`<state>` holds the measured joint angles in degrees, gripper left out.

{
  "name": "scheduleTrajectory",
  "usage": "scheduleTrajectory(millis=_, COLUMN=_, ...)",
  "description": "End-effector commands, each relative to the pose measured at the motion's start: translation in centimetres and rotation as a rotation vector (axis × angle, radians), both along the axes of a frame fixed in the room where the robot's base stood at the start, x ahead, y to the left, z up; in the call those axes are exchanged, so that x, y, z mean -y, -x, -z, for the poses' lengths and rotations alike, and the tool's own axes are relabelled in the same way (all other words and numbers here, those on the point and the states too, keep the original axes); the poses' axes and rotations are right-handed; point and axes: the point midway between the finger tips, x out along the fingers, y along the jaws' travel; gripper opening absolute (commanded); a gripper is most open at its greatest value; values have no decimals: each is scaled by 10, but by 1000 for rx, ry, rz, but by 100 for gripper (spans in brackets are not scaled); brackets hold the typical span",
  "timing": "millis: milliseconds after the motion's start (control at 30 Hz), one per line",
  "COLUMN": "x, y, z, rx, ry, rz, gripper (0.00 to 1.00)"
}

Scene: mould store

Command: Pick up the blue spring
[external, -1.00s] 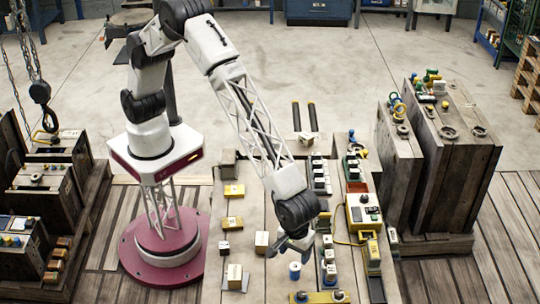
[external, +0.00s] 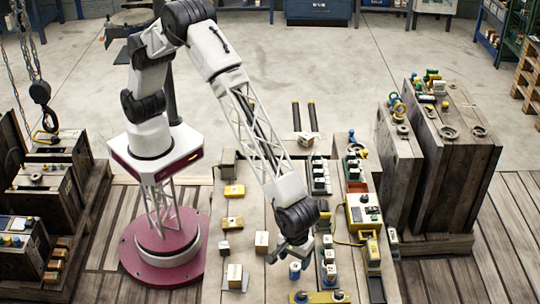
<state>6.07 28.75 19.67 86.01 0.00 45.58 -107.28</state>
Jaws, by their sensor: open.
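A small blue and white cylindrical thing (external: 295,271), which looks like the blue spring, stands upright on the wooden table (external: 262,285). Its coils are too small to make out. My gripper (external: 291,256) is open and points down just above it, close to its top. I cannot tell whether the fingers are around it or only over it.
Racks of black and white parts (external: 329,262) stand close to the right. A cream box (external: 262,242) and a grey box with a card (external: 235,276) lie to the left. A yellow tool (external: 322,297) lies in front. A yellow control box (external: 364,212) stands further right.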

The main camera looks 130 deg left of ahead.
Motion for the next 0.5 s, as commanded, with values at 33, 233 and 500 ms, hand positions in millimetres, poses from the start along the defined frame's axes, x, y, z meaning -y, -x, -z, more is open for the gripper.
scheduleTrajectory(millis=33, x=0, y=0, z=0, rx=0, ry=0, rz=0, gripper=66)
scheduleTrajectory(millis=233, x=0, y=-1, z=7, rx=0, ry=0, rz=0, gripper=66)
scheduleTrajectory(millis=500, x=0, y=-5, z=34, rx=-2, ry=-1, rz=0, gripper=66)
